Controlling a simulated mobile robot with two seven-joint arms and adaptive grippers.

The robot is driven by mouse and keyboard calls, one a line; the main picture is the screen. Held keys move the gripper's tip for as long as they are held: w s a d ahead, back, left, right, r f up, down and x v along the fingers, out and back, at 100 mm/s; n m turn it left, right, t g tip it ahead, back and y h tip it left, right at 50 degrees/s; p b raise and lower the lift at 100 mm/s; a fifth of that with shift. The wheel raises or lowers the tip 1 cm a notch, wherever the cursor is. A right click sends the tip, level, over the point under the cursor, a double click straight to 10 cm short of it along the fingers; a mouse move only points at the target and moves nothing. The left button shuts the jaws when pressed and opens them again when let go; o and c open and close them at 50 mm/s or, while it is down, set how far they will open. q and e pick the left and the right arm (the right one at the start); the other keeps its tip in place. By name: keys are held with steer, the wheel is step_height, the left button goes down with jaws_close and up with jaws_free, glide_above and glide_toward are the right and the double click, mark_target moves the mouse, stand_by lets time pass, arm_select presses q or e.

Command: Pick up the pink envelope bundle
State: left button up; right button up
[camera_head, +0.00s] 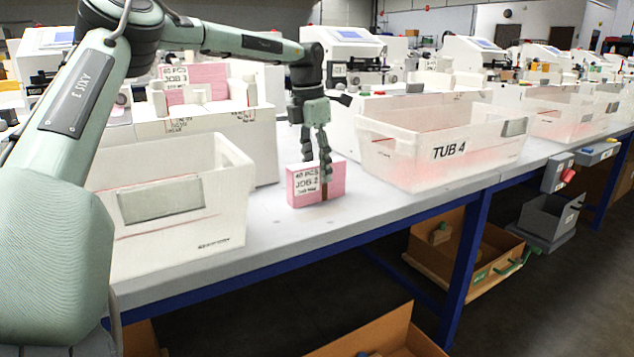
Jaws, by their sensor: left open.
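The pink envelope bundle (337,184) stands upright on the grey table, with a white label reading "40 PCS JOB 2" on its front and a brown band around it. My left gripper (318,172) points down over the bundle from above and behind. One finger shows in front of the bundle's top by the band. The other finger is partly hidden, so I cannot see contact. The gripper is open. My right gripper is not in view.
A white tub (214,236) stands left of the bundle, and a white tub marked "TUB 4" (400,172) stands right of it. A machine with a pink stack (207,76) labelled "JOB 2" is behind. The table (272,232) is clear in front.

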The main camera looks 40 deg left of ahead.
mark_target(317, 177)
arm_select(q)
step_height(317, 177, down, 3)
steer(key=shift+w+a+f, duration=0.1)
steer(key=shift+w, duration=0.05)
jaws_close()
stand_by(0.4)
